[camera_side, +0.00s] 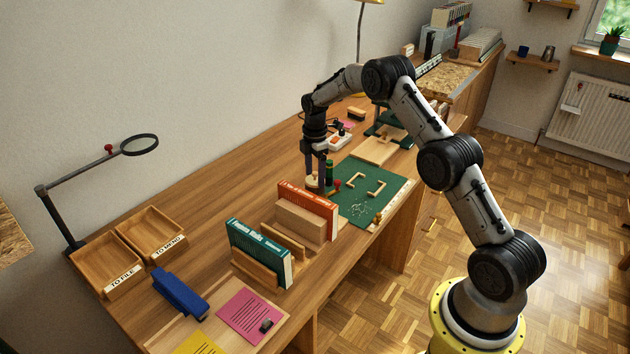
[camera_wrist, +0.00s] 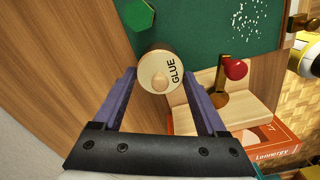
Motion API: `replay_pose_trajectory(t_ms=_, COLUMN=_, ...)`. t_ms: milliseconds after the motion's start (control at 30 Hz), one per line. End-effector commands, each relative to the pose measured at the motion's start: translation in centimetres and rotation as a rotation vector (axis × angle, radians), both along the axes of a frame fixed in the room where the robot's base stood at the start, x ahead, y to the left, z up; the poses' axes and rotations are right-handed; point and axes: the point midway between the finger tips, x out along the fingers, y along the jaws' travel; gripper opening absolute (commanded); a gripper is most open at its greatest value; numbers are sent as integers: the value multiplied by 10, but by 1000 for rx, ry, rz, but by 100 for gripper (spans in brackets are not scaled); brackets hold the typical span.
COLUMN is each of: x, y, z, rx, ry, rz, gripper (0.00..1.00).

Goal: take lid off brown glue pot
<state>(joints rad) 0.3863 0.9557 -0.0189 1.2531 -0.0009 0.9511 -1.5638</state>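The brown glue pot (camera_wrist: 170,47) stands at the left edge of the green mat. Its round cream lid (camera_wrist: 153,67), marked GLUE and with a small knob, is on top and hides most of the pot in the wrist view. In the side view the pale lid (camera_side: 312,182) shows low by the fingertips. My gripper (camera_wrist: 160,74) is open, pointing down, with one dark finger on each side of the lid. It also shows in the side view (camera_side: 316,184). I cannot tell whether either finger touches the lid.
A green bottle-like thing (camera_side: 329,171) and a red knob (camera_wrist: 235,69) on a wooden piece are close by. An orange book (camera_side: 310,206) in a wooden stand is just in front. The green cutting mat (camera_side: 385,208) lies to the right. Bare desk lies left.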

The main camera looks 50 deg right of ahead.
Motion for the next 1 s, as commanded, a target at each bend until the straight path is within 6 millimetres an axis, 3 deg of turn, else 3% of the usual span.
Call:
replay_pose_trajectory(t_ms=33, x=0, y=0, z=0, rx=0, ry=0, rz=0, gripper=46)
replay_pose_trajectory(t_ms=167, x=0, y=0, z=0, rx=0, ry=0, rz=0, gripper=23)
replay_pose_trajectory(t_ms=200, x=0, y=0, z=0, rx=0, ry=0, rz=0, gripper=22)
replay_pose_trajectory(t_ms=667, x=0, y=0, z=6, rx=-1, ry=-2, rz=0, gripper=21)
replay_pose_trajectory(t_ms=867, x=1, y=0, z=29, rx=-1, ry=-5, rz=0, gripper=21)
replay_pose_trajectory(t_ms=1000, x=-14, y=6, z=51, rx=1, ry=-1, rz=0, gripper=21)
